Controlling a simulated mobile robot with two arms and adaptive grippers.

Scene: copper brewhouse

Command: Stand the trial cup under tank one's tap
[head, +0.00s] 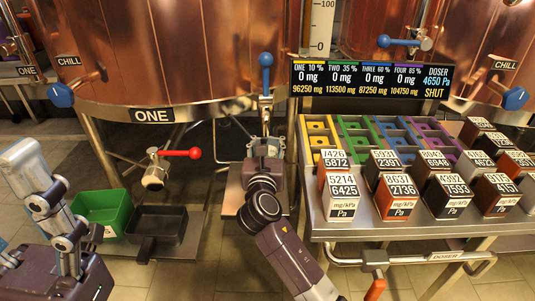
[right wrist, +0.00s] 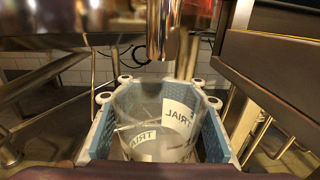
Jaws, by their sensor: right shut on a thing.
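The trial cup (right wrist: 160,125) is clear, with white TRIAL labels, and stands between the blue pads of my right gripper (right wrist: 158,118) in the right wrist view. That gripper is shut on it. A metal spout (right wrist: 163,35) hangs above the cup's far side, apart from it. In the head view my right gripper (head: 266,150) is under the blue-handled tap (head: 265,75) at the right side of copper tank one (head: 170,50); it mostly hides the cup. My left gripper (head: 45,195) is partly cut off at the left edge, its opening unclear.
A red-handled valve (head: 155,177) is left of my right gripper. A green bin (head: 103,210) and black tray (head: 157,226) stand below it. The doser table (head: 400,232), with several labelled blocks and coloured compartments, is close on the right. A readout board (head: 373,79) reads SHUT.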

